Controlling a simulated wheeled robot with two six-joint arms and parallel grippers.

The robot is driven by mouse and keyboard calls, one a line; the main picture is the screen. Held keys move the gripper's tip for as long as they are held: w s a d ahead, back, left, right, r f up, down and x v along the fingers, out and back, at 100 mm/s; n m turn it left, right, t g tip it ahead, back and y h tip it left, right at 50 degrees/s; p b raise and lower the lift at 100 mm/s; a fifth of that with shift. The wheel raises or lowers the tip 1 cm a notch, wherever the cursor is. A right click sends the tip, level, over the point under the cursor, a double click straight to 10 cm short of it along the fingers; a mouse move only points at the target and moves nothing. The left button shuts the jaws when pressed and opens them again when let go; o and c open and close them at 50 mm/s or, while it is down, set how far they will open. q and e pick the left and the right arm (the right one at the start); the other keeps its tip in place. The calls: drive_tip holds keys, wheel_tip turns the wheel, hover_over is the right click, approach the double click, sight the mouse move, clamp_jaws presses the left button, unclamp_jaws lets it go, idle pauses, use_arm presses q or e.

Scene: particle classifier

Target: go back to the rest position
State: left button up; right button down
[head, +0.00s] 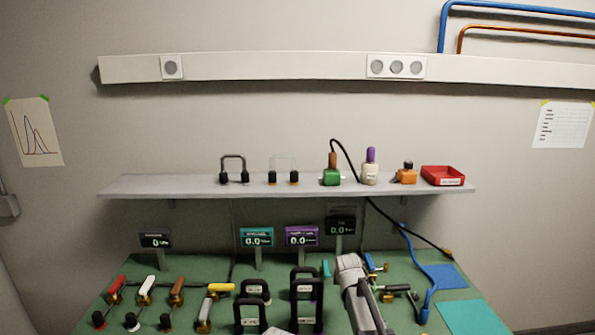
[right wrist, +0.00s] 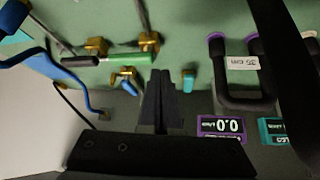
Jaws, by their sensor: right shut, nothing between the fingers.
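My right gripper (right wrist: 162,80) shows in the right wrist view with its two dark fingers together and nothing between them. The fingers point over the green bench top, between a green-handled valve (right wrist: 125,60) on the left and a black labelled handle (right wrist: 240,75) on the right. In the head view my right arm (head: 352,275) reaches up from the bottom edge over the right half of the bench. Its fingertips cannot be made out there. My left gripper and left arm are not in view.
The green bench (head: 200,270) holds several coloured-handle valves at left and black handles (head: 306,297) mid-bench. Small displays (head: 256,237) stand behind. A blue hose (head: 425,275) lies right of my arm.

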drive_tip(key=s+a+f+n+g, duration=0.1)
drive_tip(key=s+a+n+g, duration=0.1)
drive_tip(key=s, duration=1)
drive_tip(key=s+a+f+n+g, duration=0.1)
drive_tip(key=s+a, duration=0.3)
drive_tip(key=s, duration=0.8)
drive_tip(key=s+a+f+n+g, duration=0.1)
drive_tip(key=s+a+n+g, duration=0.2)
drive_tip(key=s, duration=1)
drive_tip(key=shift+a+f+g, duration=0.4)
drive_tip(key=shift+a+g, duration=0.1)
drive_tip(key=shift+g, duration=0.1)
